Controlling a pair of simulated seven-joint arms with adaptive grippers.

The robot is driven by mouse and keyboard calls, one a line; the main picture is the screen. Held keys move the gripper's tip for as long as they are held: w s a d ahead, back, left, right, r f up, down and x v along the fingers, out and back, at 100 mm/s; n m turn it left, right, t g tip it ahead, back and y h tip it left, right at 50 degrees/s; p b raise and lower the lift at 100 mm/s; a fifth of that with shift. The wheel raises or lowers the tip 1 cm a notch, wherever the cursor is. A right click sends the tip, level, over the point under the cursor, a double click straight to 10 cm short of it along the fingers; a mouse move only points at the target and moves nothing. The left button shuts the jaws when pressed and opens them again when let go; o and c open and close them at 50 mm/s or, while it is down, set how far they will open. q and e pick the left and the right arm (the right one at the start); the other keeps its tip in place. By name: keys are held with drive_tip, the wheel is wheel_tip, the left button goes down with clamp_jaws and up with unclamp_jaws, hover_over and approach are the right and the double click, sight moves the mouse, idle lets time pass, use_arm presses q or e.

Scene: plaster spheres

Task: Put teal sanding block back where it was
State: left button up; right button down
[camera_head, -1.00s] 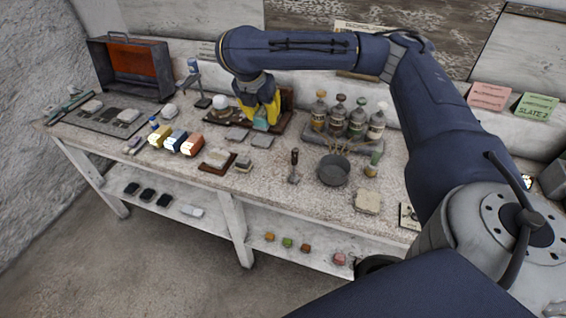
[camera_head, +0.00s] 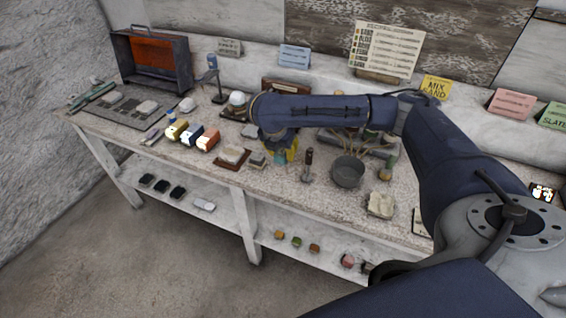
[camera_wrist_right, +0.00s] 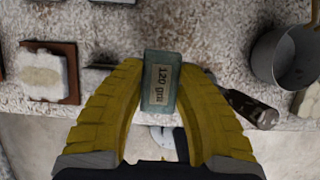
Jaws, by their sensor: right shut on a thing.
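The teal sanding block (camera_head: 280,158) is between the yellow fingers of my right gripper (camera_head: 284,157), over the front half of the bench. The right wrist view shows the block (camera_wrist_right: 161,82) with "120 grit" text, clasped between the two fingertips (camera_wrist_right: 160,88). I cannot tell whether it touches the bench top or hangs just above it. The arm link hides part of the bench behind the gripper. My left gripper is not in view.
A small grey block (camera_head: 257,160) and a brown tray with a pale slab (camera_head: 233,157) lie left of the gripper. The bench's front edge is close.

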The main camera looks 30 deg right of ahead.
sight(283, 170)
drive_tip(key=shift+f, duration=2.65)
drive_tip(key=shift+f, duration=0.15)
drive_tip(key=c, duration=1)
unclamp_jaws()
drive_tip(key=shift+c, duration=0.2)
drive_tip(key=v, duration=1.2)
drive_tip(key=shift+a, duration=0.1)
